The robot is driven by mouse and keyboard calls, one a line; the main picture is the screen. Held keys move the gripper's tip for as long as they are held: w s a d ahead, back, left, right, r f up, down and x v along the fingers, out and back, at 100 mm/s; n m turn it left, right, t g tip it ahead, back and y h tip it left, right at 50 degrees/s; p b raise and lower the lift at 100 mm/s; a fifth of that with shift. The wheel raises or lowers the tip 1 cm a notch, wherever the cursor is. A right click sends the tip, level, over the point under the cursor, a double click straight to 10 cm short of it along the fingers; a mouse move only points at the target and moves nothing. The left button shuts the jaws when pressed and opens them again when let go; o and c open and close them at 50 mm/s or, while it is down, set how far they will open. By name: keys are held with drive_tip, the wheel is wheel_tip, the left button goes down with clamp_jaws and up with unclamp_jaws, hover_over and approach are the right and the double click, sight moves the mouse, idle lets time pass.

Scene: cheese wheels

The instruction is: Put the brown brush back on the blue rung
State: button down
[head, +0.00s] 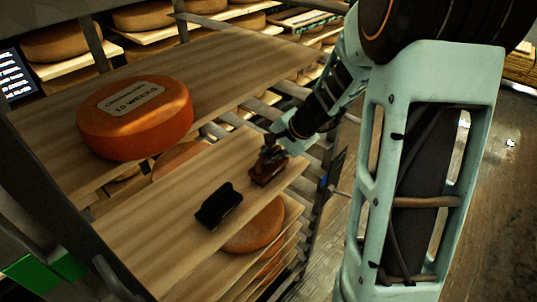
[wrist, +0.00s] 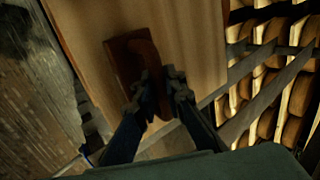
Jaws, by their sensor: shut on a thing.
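The brown brush (head: 268,172) is at the right end of the lower wooden board, near its edge. In the wrist view the brown brush (wrist: 130,60) lies over the wood, tilted in the picture. My gripper (head: 271,150) is shut on it from above; in the wrist view both fingers of my gripper (wrist: 158,88) close around a narrow part that they partly hide. I cannot tell whether the brush touches the board. A small blue patch (head: 323,183) shows on the rack just right of the board, possibly the blue rung.
A black brush (head: 219,205) lies on the same lower board (head: 150,232), left of my gripper. A large orange labelled cheese wheel (head: 135,118) sits on the upper board (head: 235,75). Green patches (head: 30,273) show at the lower left. Rack bars and more cheeses are close behind.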

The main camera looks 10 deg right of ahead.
drive_tip(key=c, duration=2)
unclamp_jaws()
drive_tip(key=shift+f, duration=0.1)
drive_tip(key=shift+s+d+r+p, duration=0.15)
drive_tip(key=shift+r+p, duration=0.2)
drive_tip(key=shift+r, duration=0.2)
drive_tip(key=p+v, duration=0.1)
drive_tip(key=v, duration=1)
